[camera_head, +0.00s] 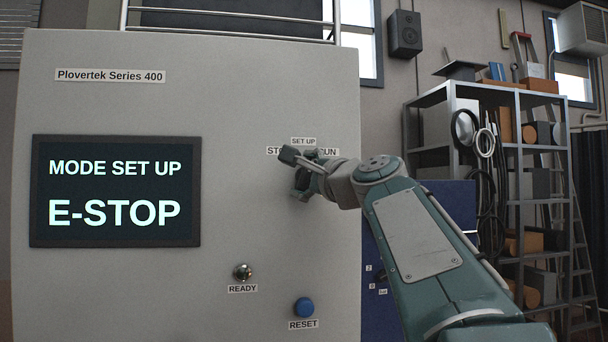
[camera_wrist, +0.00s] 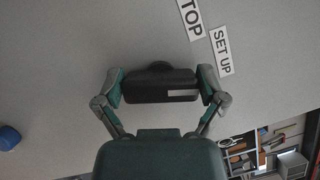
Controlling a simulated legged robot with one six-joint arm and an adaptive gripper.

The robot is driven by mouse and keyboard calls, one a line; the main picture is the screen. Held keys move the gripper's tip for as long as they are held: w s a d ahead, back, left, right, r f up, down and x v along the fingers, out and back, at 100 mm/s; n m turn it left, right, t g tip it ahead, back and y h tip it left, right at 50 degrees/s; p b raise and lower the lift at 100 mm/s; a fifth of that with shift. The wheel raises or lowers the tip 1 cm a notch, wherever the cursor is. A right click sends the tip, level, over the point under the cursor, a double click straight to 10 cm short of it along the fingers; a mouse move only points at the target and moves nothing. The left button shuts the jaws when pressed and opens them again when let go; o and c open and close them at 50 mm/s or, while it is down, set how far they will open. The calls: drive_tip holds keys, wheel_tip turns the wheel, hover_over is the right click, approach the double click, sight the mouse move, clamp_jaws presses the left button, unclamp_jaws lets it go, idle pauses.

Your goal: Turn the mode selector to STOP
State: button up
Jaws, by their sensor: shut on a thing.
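The mode selector is a black knob (camera_wrist: 160,86) with a white mark towards its right end in the wrist view. My gripper (camera_head: 302,172) has a finger on each side of the knob and is shut on it. In the head view my gripper mostly hides the knob. The STOP label (camera_wrist: 190,17) and the SET UP label (camera_wrist: 221,50) show above the knob in the wrist view. In the head view, STOP is partly covered at left, SET UP is at top and RUN is at right. The display (camera_head: 115,192) reads MODE SET UP and E-STOP.
The grey cabinet (camera_head: 235,100) carries a READY lamp (camera_head: 242,271), unlit as far as I can tell, and a blue RESET button (camera_head: 304,307) below the selector. A loaded shelf rack (camera_head: 513,90) stands at the right. The panel around the knob is flat and clear.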

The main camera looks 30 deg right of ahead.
drive_tip(key=n+g, duration=0.1)
drive_tip(key=n, duration=0.2)
drive_tip(key=f+n+g, duration=0.1)
drive_tip(key=n, duration=0.2)
drive_tip(key=shift+w+g, duration=0.15)
drive_tip(key=shift+g, duration=0.15)
drive_tip(key=n+g, duration=0.1)
drive_tip(key=n, duration=0.1)
drive_tip(key=n+g+h, duration=0.1)
drive_tip(key=n, duration=0.2)
drive_tip(key=shift+d+f+h, duration=0.1)
drive_tip(key=shift+f+h, duration=0.05)
drive_tip(key=shift+h, duration=0.15)
drive_tip(key=o, duration=0.8)
